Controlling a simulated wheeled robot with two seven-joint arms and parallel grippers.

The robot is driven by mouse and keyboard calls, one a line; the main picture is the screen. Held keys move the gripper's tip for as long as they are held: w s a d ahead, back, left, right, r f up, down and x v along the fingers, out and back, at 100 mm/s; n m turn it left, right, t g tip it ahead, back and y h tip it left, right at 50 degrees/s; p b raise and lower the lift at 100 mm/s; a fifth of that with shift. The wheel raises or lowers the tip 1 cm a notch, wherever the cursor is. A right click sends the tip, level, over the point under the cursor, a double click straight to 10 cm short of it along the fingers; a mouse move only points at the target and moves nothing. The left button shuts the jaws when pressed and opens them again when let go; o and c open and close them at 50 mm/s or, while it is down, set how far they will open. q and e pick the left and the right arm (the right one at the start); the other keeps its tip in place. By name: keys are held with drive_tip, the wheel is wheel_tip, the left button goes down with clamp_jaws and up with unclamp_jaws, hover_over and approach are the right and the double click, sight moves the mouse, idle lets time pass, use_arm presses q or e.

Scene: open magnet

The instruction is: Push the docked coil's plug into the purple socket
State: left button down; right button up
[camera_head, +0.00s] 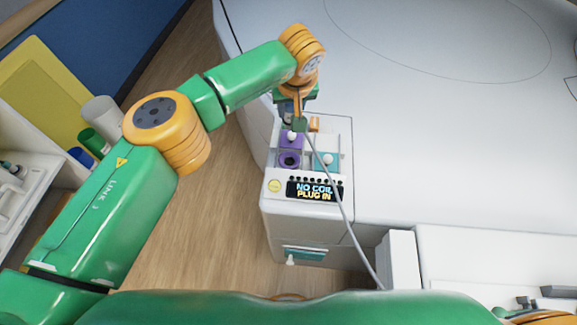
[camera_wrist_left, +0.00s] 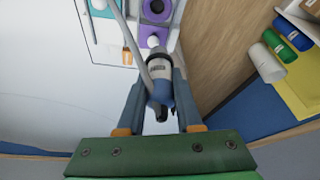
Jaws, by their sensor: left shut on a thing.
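My left gripper (camera_head: 299,122) is above the far part of the socket panel. In the left wrist view its fingers are shut around a blue-grey plug (camera_wrist_left: 159,84), which has a grey cable (camera_wrist_left: 133,42) beside it. The cable (camera_head: 345,220) runs down the front of the panel in the head view. The purple socket (camera_head: 289,160) has a dark round opening and lies nearer the front than the gripper. It also shows at the top of the left wrist view (camera_wrist_left: 157,9). The plug is held apart from this opening. My right gripper is not in view.
A white-knobbed purple part (camera_head: 291,141) lies between gripper and socket. A teal part with a white knob (camera_head: 328,159) is on the right. The display (camera_head: 314,190) reads "NO COIL PLUG IN". The white table (camera_head: 430,120) is clear on the right.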

use_arm(q)
drive_tip(key=f+b, duration=0.5)
drive_tip(key=f, duration=0.1)
drive_tip(key=f+b, duration=0.5)
drive_tip(key=f, duration=0.2)
drive_tip(key=shift+a+f+b, duration=0.2)
drive_tip(key=shift+f+b, duration=0.1)
drive_tip(key=shift+b, duration=0.05)
drive_tip(key=shift+d+r, duration=0.1)
drive_tip(key=shift+f+b, duration=1.5)
drive_tip(key=shift+f, duration=0.05)
drive_tip(key=shift+f, duration=0.1)
